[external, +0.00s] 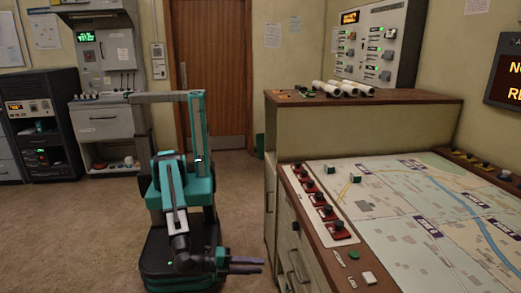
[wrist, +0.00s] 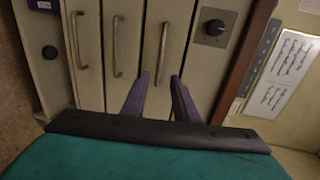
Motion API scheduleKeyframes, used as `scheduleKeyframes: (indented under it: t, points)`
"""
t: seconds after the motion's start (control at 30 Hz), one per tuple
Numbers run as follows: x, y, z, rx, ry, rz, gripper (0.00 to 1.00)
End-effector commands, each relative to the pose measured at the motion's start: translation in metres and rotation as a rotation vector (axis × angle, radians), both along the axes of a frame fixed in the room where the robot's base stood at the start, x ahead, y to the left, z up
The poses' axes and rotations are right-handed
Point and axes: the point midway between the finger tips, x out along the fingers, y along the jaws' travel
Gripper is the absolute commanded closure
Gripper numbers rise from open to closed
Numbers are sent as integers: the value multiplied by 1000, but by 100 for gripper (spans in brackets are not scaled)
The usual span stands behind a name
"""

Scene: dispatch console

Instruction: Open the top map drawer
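The console front shows three drawers side by side in the turned wrist view, each with a metal bar handle. The drawer nearest the brown wooden edge, the top map drawer (wrist: 178,50), looks shut. Its handle (wrist: 163,52) lies in line with the gap between my fingertips. My gripper (wrist: 158,80) is open and empty, with one dark purple finger on each side of that line. In the external view my gripper (external: 262,265) is low, left of the drawer fronts, and looks apart from them. The exact distance to the handle cannot be told.
A black knob (wrist: 214,28) sits on a plate beside the top drawer. The wooden-edged map table (external: 400,200) overhangs the drawers. A taller cabinet (external: 360,98) with white rolls stands behind it. Open carpet (external: 90,230) lies left of my base.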

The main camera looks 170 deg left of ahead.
Motion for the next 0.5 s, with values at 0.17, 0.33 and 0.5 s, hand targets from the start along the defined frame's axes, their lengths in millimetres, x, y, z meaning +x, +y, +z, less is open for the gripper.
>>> scheduleKeyframes:
  t: [0.17, 0.33, 0.5]
  points:
    - [0, 0, 0, 0, 0, 0, 73]
    - [0, 6, -2, 0, 1, 0, 73]
    - [0, 21, -5, -1, 0, 2, 73]
